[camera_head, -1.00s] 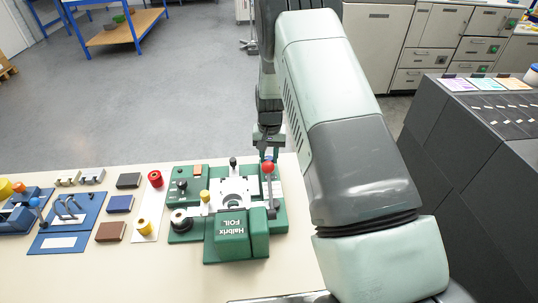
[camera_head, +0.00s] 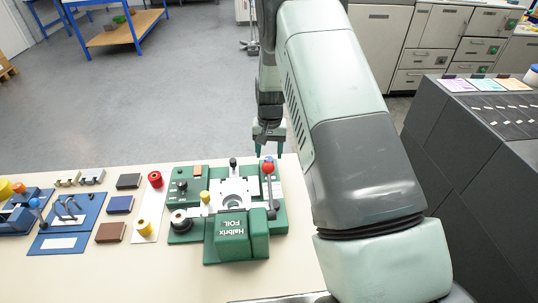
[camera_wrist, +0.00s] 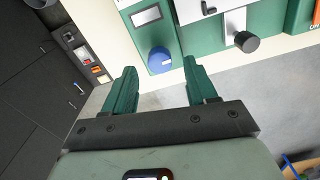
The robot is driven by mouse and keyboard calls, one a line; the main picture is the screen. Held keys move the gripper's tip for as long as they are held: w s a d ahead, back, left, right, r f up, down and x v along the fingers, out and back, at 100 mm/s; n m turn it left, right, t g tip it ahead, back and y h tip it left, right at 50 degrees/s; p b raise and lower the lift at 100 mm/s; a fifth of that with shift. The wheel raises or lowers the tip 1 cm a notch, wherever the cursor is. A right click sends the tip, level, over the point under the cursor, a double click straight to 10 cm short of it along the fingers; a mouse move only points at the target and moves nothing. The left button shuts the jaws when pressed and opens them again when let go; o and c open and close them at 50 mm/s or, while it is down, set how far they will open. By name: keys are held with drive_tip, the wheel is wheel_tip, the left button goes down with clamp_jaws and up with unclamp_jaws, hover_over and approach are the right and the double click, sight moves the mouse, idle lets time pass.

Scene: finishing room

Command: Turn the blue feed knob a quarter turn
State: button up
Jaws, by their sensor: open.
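The blue feed knob (camera_wrist: 159,60) is a round knob on the green and white foil machine (camera_wrist: 205,36). In the wrist view it shows between and just past my two green fingertips, with no finger visibly touching it. My gripper (camera_wrist: 159,67) is open and empty. In the head view my gripper (camera_head: 268,150) is above the back right corner of the machine (camera_head: 230,236), behind the red-balled lever (camera_head: 268,168). There the knob is mostly hidden by the lever's ball and my fingers.
A black knob (camera_wrist: 246,41) sits on the machine right of my fingers in the wrist view. Left of the machine on the table are a red roll (camera_head: 155,179), a yellow roll (camera_head: 144,228), several blocks and a blue fixture (camera_head: 70,222). A dark cabinet (camera_head: 470,170) stands right.

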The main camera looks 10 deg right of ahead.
wheel_tip(320, 180, up, 9)
drive_tip(key=shift+f, duration=0.2)
drive_tip(key=shift+r, duration=0.1)
wheel_tip(320, 180, up, 12)
drive_tip(key=t, duration=0.1)
hover_over(269, 158)
drive_tip(key=s+d, duration=0.1)
drive_tip(key=s, duration=0.4)
drive_tip(key=s+d+r+n+t, duration=0.1)
drive_tip(key=s+r+t, duration=0.1)
drive_tip(key=s+r, duration=0.7)
drive_tip(key=s+d+r+t, duration=0.1)
drive_tip(key=s+r, duration=0.2)
drive_tip(key=s, duration=0.7)
drive_tip(key=s+d+r+n+t, duration=0.1)
drive_tip(key=s+r, duration=0.2)
drive_tip(key=s, duration=0.7)
drive_tip(key=shift+s+t, duration=0.15)
drive_tip(key=shift+t, duration=0.15)
drive_tip(key=shift+r, duration=0.1)
